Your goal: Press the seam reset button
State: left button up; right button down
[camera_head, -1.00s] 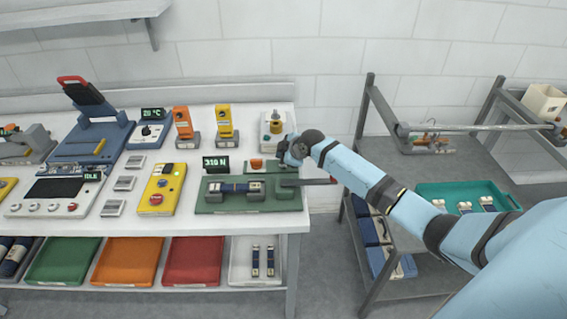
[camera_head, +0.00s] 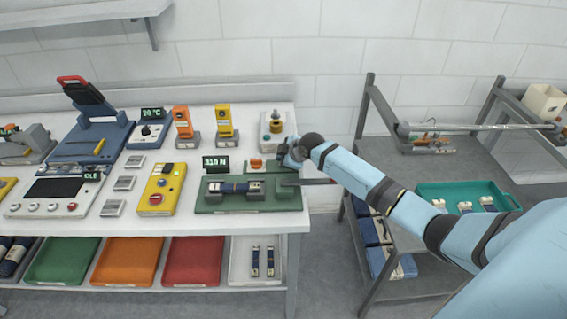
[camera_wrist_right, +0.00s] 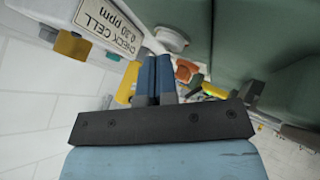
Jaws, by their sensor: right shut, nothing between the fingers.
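A small orange button (camera_head: 256,163) sits on the white bench, just behind the green fixture (camera_head: 290,201) that cradles a dark blue cylinder (camera_head: 236,188). I cannot read a label on the button. My right gripper (camera_head: 279,155) is just to the right of the orange button, pointing left and down. In the right wrist view its two blue fingers (camera_wrist_right: 155,60) are shut together and empty. An orange piece, probably that button (camera_wrist_right: 187,71), shows beside the fingertips there; whether they touch is unclear. My left gripper is out of view.
A display reading about 310 N (camera_head: 215,164) stands left of the button. A white check cell (camera_head: 272,127) stands behind my gripper, and its label shows in the wrist view (camera_wrist_right: 100,22). A yellow control box (camera_head: 158,188) lies left. A grey cart (camera_head: 375,300) stands right.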

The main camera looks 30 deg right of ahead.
jog(key=shift+f, duration=0.25)
dwell(0.3)
jog(key=shift+r, duration=0.15)
jog(key=shift+r+p, duration=0.75)
notch_tip(320, 180, up, 5)
jog(key=p, duration=0.4)
dwell(0.6)
